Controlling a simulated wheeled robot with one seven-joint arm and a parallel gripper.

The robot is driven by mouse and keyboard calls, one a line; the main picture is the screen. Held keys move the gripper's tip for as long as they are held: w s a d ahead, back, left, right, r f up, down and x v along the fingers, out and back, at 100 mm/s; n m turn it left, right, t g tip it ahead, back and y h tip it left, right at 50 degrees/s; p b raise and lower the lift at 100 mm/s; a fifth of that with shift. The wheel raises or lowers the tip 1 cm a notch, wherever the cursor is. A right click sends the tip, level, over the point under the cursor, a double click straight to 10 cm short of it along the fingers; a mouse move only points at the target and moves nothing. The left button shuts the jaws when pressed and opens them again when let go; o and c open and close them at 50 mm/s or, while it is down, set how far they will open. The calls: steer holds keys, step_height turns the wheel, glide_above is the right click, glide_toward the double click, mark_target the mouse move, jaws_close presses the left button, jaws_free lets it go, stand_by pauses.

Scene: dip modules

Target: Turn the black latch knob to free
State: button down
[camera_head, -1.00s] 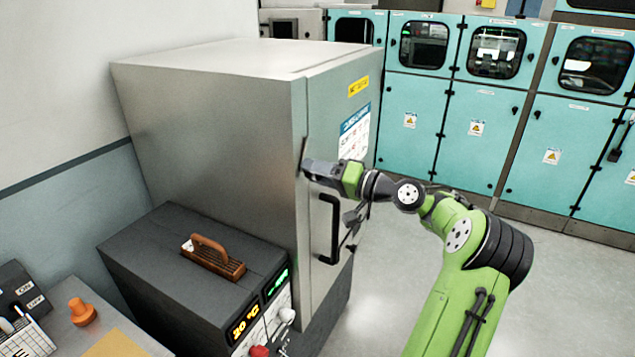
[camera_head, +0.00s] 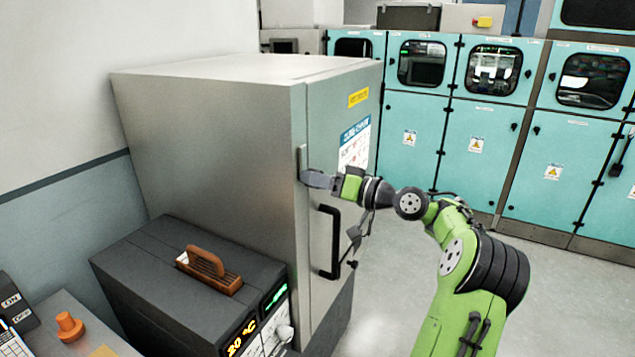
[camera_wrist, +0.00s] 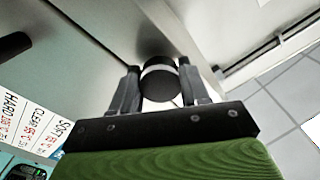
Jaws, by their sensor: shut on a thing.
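The black latch knob (camera_wrist: 158,80) is round with a pale band. In the wrist view it sits between the two fingers of my gripper (camera_wrist: 160,92), which is shut on it. In the head view my gripper (camera_head: 318,180) is at the front edge of the grey metal cabinet (camera_head: 205,150), above the black door handle (camera_head: 329,240). The knob itself is hidden behind the fingers there. The cabinet door (camera_head: 320,120) looks closed.
A dark control box (camera_head: 160,270) with a brown-handled block (camera_head: 210,268) on top stands beside the cabinet. An orange knob-shaped piece (camera_head: 70,327) lies at the lower left. Teal cabinets (camera_head: 480,150) line the back. Grey floor (camera_head: 385,300) is open on the right.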

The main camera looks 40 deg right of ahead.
steer(key=shift+f, duration=0.15)
steer(key=c, duration=0.6)
jaws_free()
steer(key=shift+s, duration=0.1)
steer(key=p+v, duration=0.1)
steer(key=v, duration=1.4)
steer(key=shift+s+d, duration=0.1)
steer(key=shift+s, duration=0.2)
